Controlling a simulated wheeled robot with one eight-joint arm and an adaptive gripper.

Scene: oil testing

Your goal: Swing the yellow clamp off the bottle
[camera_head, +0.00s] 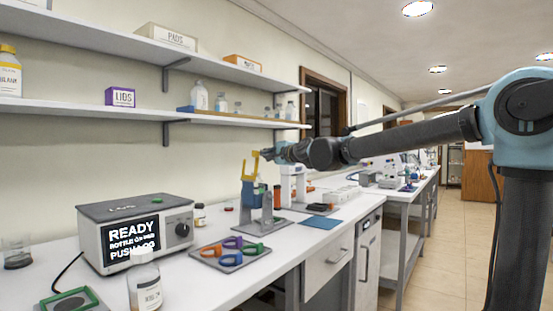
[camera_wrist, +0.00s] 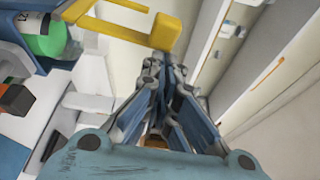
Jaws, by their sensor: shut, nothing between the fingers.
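The yellow clamp (camera_head: 250,163) stands upright above a blue holder (camera_head: 249,193) on a grey stand (camera_head: 264,226). In the wrist view the yellow clamp (camera_wrist: 166,33) shows as a bar with a thick end block close beyond my fingertips. The bottle's green cap (camera_wrist: 46,38) and part of its label show at the upper left there, beside the clamp's arm. The bottle is hard to make out in the head view. My gripper (camera_head: 268,154) is right of the clamp's top. In the wrist view its fingers (camera_wrist: 164,68) are together and empty; I cannot tell whether they touch the clamp.
A tester box with a lit screen (camera_head: 131,238) stands at the left of the bench. A tray of coloured rings (camera_head: 231,250) lies in front of the stand. A white device (camera_head: 296,185) and a blue mat (camera_head: 320,222) are to the right. Shelves (camera_head: 230,117) run above.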

